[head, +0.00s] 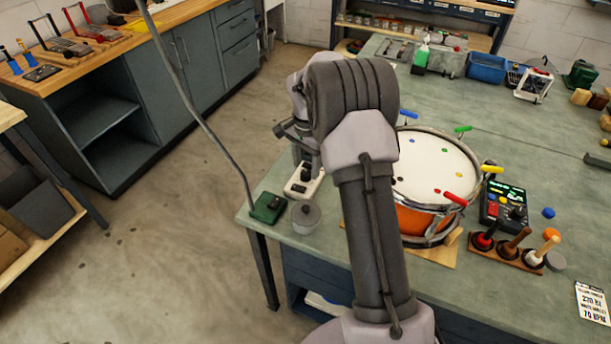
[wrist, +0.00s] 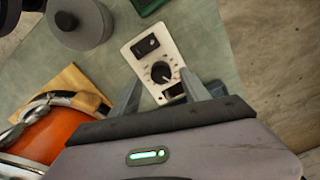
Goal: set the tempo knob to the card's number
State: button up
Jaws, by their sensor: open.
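The tempo knob (wrist: 161,73) is a black dial with a pale pointer mark, on a white box (wrist: 143,47) that also has a black switch and a dark window. In the head view the white box (head: 297,191) stands near the bench's left edge, partly behind my arm. My gripper (wrist: 160,80) is open, its fingers on either side of the knob in the wrist view; I cannot tell whether they touch it. The knob's setting is too small to read. The white card (head: 592,303) at the right front reads "220 HZ" and "70 BPM".
An orange drum (head: 418,219) with coloured pegs stands right of my arm. A green box (head: 268,207) and a grey round knob (head: 306,216) sit close to the white box. A dark device (head: 503,210) and a wooden rack (head: 506,251) are farther right.

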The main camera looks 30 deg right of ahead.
aim_at(306, 175)
notch_tip(306, 175, down, 3)
jog(key=shift+r, duration=0.2)
jog(key=shift+w, duration=0.1)
grip_shut()
jog(key=shift+r+n, duration=0.1)
jog(key=shift+n, duration=0.2)
